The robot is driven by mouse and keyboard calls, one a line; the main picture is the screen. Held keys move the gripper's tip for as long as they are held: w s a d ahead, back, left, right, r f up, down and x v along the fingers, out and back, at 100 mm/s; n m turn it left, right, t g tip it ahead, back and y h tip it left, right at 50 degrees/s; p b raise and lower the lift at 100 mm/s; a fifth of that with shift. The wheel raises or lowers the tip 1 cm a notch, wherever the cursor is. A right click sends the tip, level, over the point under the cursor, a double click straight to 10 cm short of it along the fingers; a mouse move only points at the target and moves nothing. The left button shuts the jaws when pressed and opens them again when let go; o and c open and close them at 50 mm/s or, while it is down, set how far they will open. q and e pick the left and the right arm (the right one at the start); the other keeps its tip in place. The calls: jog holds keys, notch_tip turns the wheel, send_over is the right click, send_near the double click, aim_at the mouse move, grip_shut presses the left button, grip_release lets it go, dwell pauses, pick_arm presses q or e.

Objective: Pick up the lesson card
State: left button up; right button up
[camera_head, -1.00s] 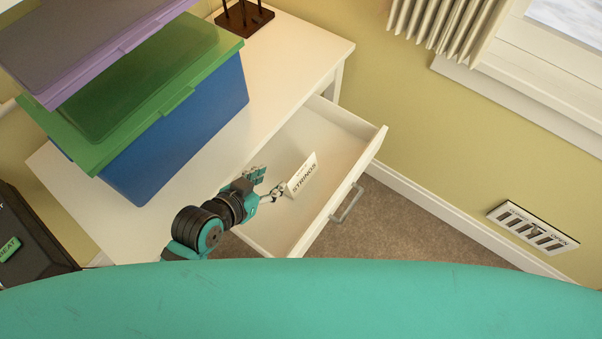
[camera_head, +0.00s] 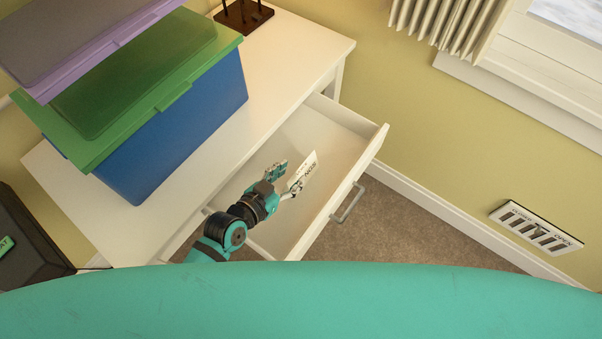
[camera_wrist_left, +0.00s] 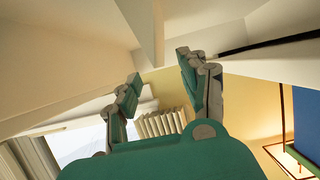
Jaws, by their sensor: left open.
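My left gripper (camera_head: 287,178) is open inside the drawer, right beside the card's left side. I cannot tell card from drawer wall there. My right gripper is not in view.
The drawer belongs to a white desk (camera_head: 290,50). A blue box with a green lid (camera_head: 185,125) stands on the desk, a purple-lidded one above it. A dark peg stand (camera_head: 243,14) is at the back.

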aim_at(301, 172)
pick_arm(q)
jog(key=x, duration=0.5)
jog(key=shift+w+d+f, duration=0.1)
jog(key=shift+w+d, duration=0.1)
jog(key=shift+w, duration=0.1)
jog(key=shift+c, duration=0.4)
grip_shut()
